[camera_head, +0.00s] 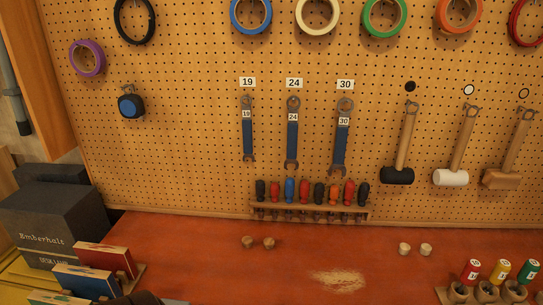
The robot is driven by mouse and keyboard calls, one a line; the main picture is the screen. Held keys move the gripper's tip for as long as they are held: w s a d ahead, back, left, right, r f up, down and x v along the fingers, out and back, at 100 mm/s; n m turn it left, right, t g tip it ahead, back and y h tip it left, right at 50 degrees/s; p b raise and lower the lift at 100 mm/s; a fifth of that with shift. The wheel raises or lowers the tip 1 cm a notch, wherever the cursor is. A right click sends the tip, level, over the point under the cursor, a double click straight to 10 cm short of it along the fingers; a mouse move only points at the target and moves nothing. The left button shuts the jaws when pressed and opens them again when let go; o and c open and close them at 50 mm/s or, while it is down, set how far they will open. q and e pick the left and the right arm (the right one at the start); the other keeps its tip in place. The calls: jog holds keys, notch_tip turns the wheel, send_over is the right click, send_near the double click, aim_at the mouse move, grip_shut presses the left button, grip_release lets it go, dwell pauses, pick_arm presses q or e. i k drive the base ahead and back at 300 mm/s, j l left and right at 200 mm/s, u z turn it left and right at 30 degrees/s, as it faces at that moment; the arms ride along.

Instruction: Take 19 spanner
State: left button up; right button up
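The 19 spanner (249,140) hangs upright on the pegboard under a white label reading 19. It has a blue handle, metal ends and a small 19 tag near its top. To its right hang the 24 spanner (292,140) and the larger 30 spanner (340,145), each under its own number label. Nothing touches or covers the 19 spanner. Neither of my grippers can be made out in the head view.
A rack of several coloured-handled tools (310,213) sits below the spanners. Mallets (396,175) hang at right, tape rolls (251,14) above. Dark boxes (50,220) stand at left, bottles (500,270) at front right. The red bench (210,270) is mostly clear in the middle.

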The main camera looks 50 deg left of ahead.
aim_at(247, 131)
jog(key=u, duration=1.5)
